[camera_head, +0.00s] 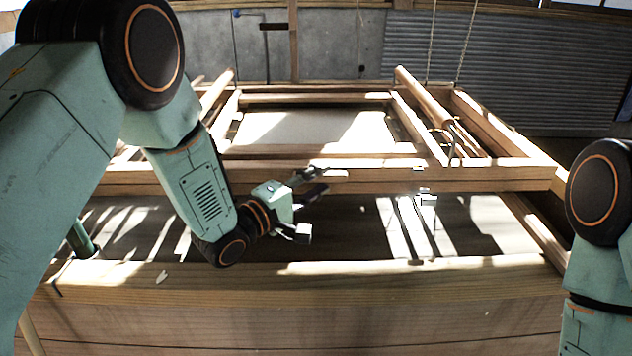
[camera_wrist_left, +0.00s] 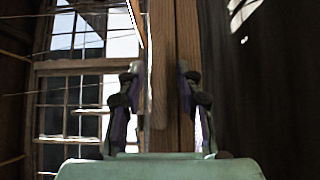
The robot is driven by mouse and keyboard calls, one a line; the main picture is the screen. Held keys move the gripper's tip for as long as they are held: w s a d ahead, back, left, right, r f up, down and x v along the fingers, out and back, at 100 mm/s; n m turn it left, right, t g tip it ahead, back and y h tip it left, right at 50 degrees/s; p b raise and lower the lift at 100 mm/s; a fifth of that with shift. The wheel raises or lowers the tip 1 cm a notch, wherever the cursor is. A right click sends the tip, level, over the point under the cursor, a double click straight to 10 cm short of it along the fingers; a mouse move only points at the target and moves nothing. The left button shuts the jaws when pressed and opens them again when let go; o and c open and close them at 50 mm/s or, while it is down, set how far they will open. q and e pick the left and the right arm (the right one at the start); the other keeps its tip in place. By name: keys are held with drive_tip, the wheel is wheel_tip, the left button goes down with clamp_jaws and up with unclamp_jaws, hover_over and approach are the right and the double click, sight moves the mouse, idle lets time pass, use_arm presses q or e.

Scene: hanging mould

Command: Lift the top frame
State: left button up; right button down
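The top frame (camera_head: 380,180) is a wooden frame with long beams, lying above a dark, sunlit surface in the head view. My left gripper (camera_head: 322,183) is at its front beam, left of the middle. Its fingers are apart. In the left wrist view the two fingers of the left gripper (camera_wrist_left: 160,95) stand open, with wooden beams (camera_wrist_left: 163,60) showing between and behind them. I cannot tell whether the fingers touch the wood. My right arm shows at the right edge of the head view, but its gripper is out of view.
Ropes (camera_head: 432,45) hang down at the back right. A small metal fitting (camera_head: 427,198) is at the front beam. A thick wooden vat edge (camera_head: 420,268) runs across the front. Behind are a grey wall and corrugated sheet (camera_head: 480,60). A window (camera_wrist_left: 85,100) shows in the wrist view.

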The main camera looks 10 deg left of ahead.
use_arm(q)
drive_tip(key=shift+s+r, duration=0.1)
drive_tip(key=shift+s, duration=0.05)
drive_tip(key=c, duration=0.4)
clamp_jaws()
drive_tip(key=shift+r, duration=0.1)
